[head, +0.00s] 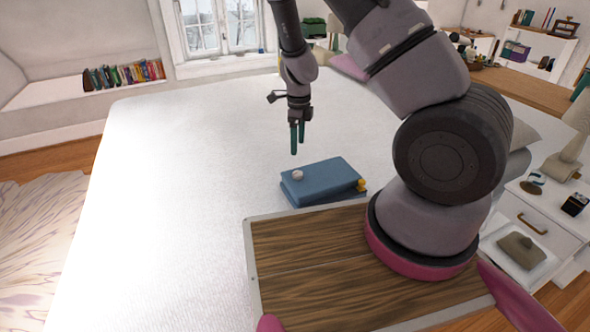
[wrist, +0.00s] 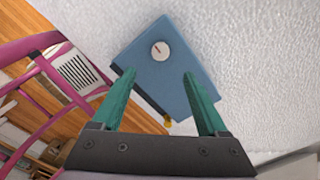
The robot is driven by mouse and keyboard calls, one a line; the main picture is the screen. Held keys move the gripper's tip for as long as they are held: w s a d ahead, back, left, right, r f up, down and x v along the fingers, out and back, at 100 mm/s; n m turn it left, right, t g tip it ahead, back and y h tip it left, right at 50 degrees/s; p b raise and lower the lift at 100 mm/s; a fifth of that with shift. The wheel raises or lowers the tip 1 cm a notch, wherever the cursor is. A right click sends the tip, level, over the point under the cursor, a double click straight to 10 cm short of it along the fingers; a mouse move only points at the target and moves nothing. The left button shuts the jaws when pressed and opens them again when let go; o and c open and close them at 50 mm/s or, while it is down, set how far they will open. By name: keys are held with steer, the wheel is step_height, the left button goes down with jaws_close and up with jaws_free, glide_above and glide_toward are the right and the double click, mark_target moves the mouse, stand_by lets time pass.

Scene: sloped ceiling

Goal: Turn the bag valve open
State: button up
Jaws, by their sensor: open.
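A blue, flat, box-like bag (head: 325,181) lies on the white bed, just beyond my wooden deck. On its top near the left corner is a round white valve knob (head: 297,175). A small yellow part (head: 361,185) sticks out at its right end. My gripper (head: 297,143) hangs above the bed, pointing down, a little behind and above the bag, apart from it. In the wrist view the bag (wrist: 165,75) lies beyond the green fingers (wrist: 158,92), which are spread and empty. The valve (wrist: 160,51) shows there with a dark mark on its face.
The white bed (head: 180,190) is clear around the bag. A nightstand (head: 530,225) with small items and a lamp stands at the right. A row of books (head: 125,74) sits on the window ledge at the back left.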

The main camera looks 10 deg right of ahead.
mark_target(298, 173)
step_height(298, 173, down, 11)
steer(key=shift+f, duration=0.2)
stand_by(0.3)
steer(key=shift+c, duration=0.3)
jaws_close()
